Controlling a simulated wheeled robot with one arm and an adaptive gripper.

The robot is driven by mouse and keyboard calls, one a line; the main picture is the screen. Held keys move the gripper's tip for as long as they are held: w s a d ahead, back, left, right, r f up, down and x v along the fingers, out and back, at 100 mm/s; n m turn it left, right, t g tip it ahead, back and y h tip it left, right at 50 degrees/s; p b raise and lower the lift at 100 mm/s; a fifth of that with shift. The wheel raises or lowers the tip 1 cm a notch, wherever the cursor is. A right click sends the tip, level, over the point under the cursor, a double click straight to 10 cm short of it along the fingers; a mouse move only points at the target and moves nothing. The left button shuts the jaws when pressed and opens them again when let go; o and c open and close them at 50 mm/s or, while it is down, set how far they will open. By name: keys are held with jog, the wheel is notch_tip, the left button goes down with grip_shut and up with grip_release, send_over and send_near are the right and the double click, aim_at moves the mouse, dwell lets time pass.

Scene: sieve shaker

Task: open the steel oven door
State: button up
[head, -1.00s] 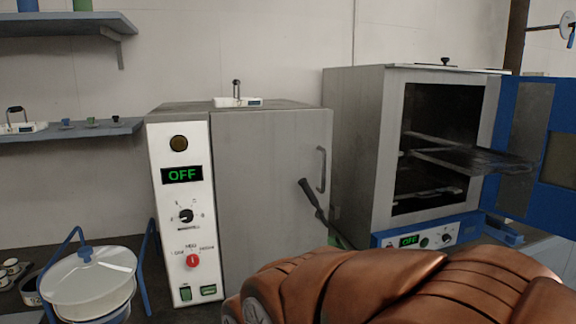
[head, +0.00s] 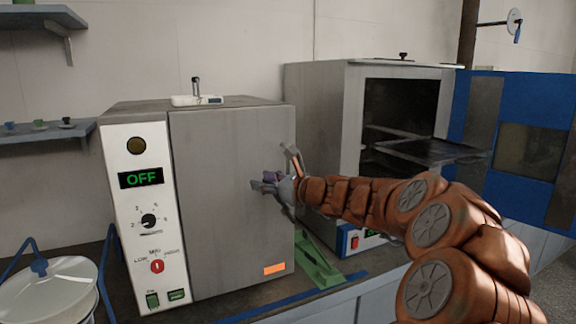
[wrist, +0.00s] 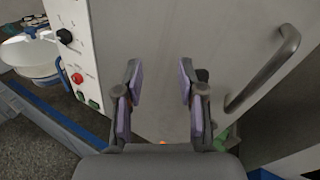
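The steel oven (head: 118,112) stands on the bench with a white control panel on its left, its display reading OFF. Its grey steel door (head: 225,215) looks closed. The curved bar handle (head: 292,158) is upright near the door's right edge, partly hidden by my gripper. My gripper (head: 268,182) is in front of the door, beside the handle. In the wrist view my gripper (wrist: 160,100) has its two purple-padded fingers apart with nothing between them. There the handle (wrist: 262,72) lies to the right, outside the fingers.
A second oven (head: 330,120) with a blue door (head: 465,140) swung open stands to the right. A green stand (head: 318,262) sits on the bench by the steel oven's lower right corner. A white lidded pot (head: 50,290) is at lower left.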

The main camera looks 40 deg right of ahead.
aim_at(288, 164)
jog(key=s+d+m+h, duration=0.3)
jog(key=d+m+h, duration=0.15)
jog(key=d, duration=0.65)
jog(key=shift+m+t+y, duration=0.25)
jog(key=shift+m+t, duration=0.15)
jog(key=shift+m, duration=0.05)
jog(key=shift+w+d+r+p, duration=0.15)
jog(key=shift+w+d+p, duration=0.1)
jog(key=shift+w, duration=0.95)
jog(key=shift+w+d+r+p, duration=0.1)
jog(key=shift+w+p, duration=0.15)
jog(key=shift+w, duration=0.9)
jog(key=shift+w+d+r+p, duration=0.15)
jog(key=shift+w+d+p, duration=0.1)
jog(key=shift+w, duration=0.95)
grip_shut()
